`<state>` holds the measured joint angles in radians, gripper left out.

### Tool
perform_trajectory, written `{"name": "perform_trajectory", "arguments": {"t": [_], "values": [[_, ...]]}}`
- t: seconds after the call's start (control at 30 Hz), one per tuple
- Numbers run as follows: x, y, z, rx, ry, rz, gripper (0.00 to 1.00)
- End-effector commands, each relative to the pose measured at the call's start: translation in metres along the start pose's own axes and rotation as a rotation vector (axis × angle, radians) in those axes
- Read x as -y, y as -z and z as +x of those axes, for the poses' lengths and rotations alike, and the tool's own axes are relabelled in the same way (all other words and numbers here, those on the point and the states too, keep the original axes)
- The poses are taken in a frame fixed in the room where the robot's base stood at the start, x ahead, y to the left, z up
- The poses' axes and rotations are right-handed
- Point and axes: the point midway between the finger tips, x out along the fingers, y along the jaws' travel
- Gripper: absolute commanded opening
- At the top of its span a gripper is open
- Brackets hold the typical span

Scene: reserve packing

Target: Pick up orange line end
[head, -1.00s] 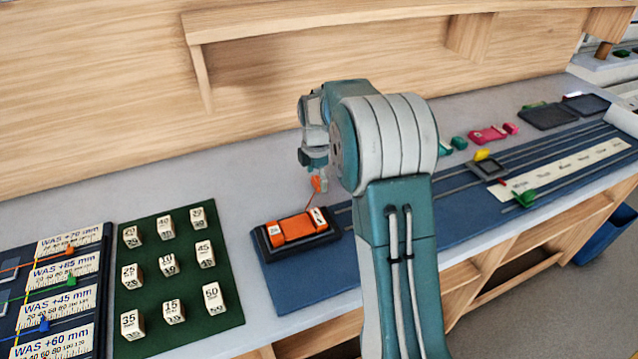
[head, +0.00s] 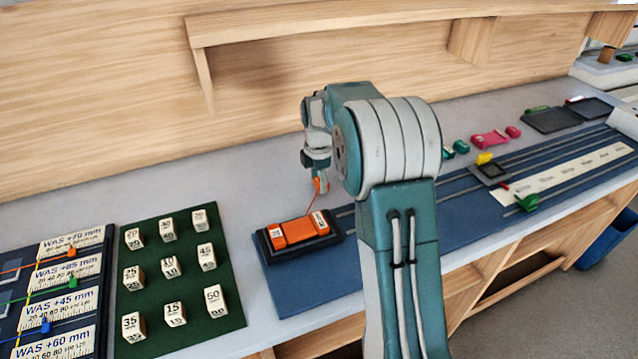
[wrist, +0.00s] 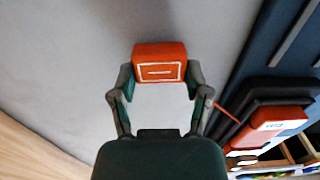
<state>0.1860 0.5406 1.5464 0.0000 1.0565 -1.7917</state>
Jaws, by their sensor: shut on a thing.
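The orange line end (wrist: 159,65) is a small orange block with a pale rectangle and dash on its face. My gripper (wrist: 156,82) is shut on it, one finger on each side, in the wrist view. In the head view my gripper (head: 318,172) hangs over the bench, left of my arm, and the line end (head: 322,186) shows just below it. A thin orange line runs from it down to the orange block (head: 300,230) in a black tray (head: 268,248). The orange block also shows at the right of the wrist view (wrist: 268,127).
A green board (head: 150,278) with several numbered white blocks lies left of the tray. A blue mat (head: 300,285) with long grooves runs right, bearing a yellow-topped slider (head: 490,168) and a green piece (head: 527,203). A wooden shelf (head: 330,24) overhangs the back. Grey bench behind the tray is clear.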

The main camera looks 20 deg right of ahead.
Motion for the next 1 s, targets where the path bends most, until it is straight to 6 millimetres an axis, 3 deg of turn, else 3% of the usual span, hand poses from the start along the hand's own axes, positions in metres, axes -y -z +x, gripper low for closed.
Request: {"name": "perform_trajectory", "arguments": {"t": [0.17, 0.6, 1.0], "values": [[0.001, 0.000, -0.027, 0.001, -0.005, 0.000, 0.21], [0.050, 0.011, -0.084, 0.001, -0.005, 0.000, 0.21], [0.103, 0.022, -0.107, 0.001, -0.004, 0.000, 0.21]]}}
